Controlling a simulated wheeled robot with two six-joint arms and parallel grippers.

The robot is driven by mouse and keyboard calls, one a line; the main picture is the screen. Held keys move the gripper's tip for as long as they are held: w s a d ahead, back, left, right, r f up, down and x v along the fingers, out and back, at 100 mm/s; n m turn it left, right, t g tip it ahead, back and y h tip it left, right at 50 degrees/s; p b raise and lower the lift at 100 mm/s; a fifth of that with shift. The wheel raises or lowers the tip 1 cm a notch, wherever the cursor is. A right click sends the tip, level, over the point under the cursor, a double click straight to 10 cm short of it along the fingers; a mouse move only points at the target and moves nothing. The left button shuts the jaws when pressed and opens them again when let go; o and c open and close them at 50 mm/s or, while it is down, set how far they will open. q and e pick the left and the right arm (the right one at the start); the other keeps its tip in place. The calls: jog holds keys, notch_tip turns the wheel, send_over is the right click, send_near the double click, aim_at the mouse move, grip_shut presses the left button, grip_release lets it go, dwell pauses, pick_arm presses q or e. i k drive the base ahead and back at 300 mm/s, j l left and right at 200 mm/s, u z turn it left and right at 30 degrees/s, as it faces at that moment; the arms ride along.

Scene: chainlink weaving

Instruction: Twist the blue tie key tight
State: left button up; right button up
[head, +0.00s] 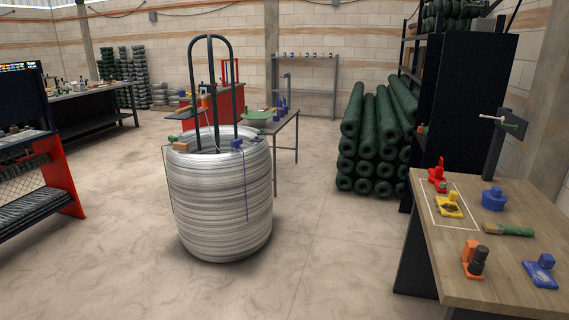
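A large coil of pale wire (222,205) stands on the floor left of centre, with a dark hoop frame (211,40) rising from it. A small blue piece (237,144), possibly the blue tie key, sits on the coil's top front rim. A thin blue strand (245,185) hangs from it down the coil's side. How tight it is cannot be told at this size. A small tan and green piece (180,147) sits at the rim's left. Neither of my grippers is in view.
A wooden workbench (450,240) at right holds red, yellow, blue and orange pieces and a green-handled brush (508,230). Green mesh rolls (375,140) are stacked behind. A red-sided rack (62,180) stands left. Floor around the coil's front is clear.

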aim_at(236, 143)
jog(key=i+u, duration=0.15)
jog(key=i, duration=0.35)
jog(key=i+l+u, duration=0.1)
jog(key=i, duration=0.45)
jog(key=i+l+u, duration=0.15)
jog(key=i, duration=0.35)
jog(key=u, duration=0.15)
jog(key=i+z, duration=0.15)
jog(key=z, duration=0.3)
jog(key=i+j+z, duration=0.1)
jog(key=z, duration=0.35)
jog(key=i+j, duration=0.05)
